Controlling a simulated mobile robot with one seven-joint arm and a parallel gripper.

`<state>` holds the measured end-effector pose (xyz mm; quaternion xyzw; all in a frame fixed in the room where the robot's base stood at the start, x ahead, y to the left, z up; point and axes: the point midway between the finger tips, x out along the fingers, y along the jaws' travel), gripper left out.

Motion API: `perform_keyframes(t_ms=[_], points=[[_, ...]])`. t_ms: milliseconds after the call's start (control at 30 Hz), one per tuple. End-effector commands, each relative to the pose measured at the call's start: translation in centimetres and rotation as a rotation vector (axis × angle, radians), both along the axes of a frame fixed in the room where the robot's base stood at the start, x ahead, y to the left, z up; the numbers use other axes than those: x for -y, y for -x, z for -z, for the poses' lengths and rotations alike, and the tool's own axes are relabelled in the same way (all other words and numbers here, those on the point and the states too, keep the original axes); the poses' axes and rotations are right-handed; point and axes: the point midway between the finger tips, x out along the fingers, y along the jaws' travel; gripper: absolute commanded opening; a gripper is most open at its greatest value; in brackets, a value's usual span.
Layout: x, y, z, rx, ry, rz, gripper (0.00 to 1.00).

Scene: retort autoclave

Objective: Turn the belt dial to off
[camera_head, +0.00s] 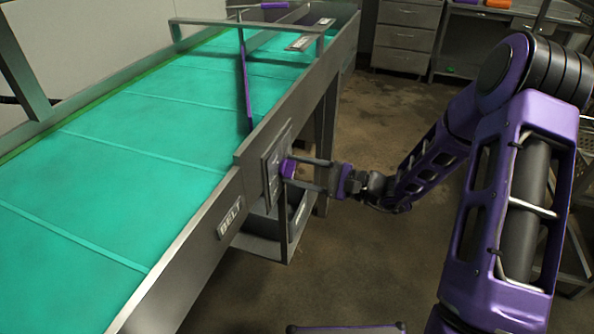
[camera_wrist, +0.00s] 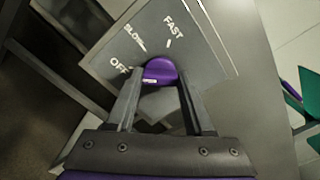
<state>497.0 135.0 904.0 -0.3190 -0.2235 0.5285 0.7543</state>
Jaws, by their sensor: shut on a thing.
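The belt dial is a purple knob (camera_head: 288,169) on a grey plate (camera_head: 272,172) fixed to the conveyor's side. My gripper (camera_head: 300,171) reaches it from the right, and its two fingers are shut on the knob. In the wrist view the knob (camera_wrist: 160,70) sits between the fingertips of my gripper (camera_wrist: 159,80). The plate (camera_wrist: 205,58) there reads OFF at the left, SLOW at upper left and FAST at the top. A short pale mark shows on the knob's lower left edge. The fingers hide part of the knob, so I cannot tell surely which label it points to.
The conveyor's teal belt (camera_head: 130,130) runs along the left, with a BELT label (camera_head: 231,217) on its side rail. Drawers (camera_head: 405,37) stand at the back. Open floor (camera_head: 380,110) lies right of the conveyor.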

Motion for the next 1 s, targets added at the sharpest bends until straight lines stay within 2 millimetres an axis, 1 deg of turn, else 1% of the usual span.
perform_keyframes(t_ms=[67,100,233,267,533,667,767,1000], points=[[0.1,0.0,0.0,0.001,0.002,0.0,0.0],[0.1,0.0,0.0,0.001,0.002,0.0,0.58],[0.0,0.0,0.0,0.001,0.002,0.0,0.81],[0.0,0.0,0.0,0.0,0.002,0.0,0.82],[0.1,0.0,0.0,0.0,0.0,0.0,0.82],[0.9,0.3,0.0,0.001,0.0,0.001,0.82],[2.5,0.8,0.0,-0.001,0.002,0.004,0.82],[8.0,2.8,-0.1,0.0,0.002,0.006,0.82]])
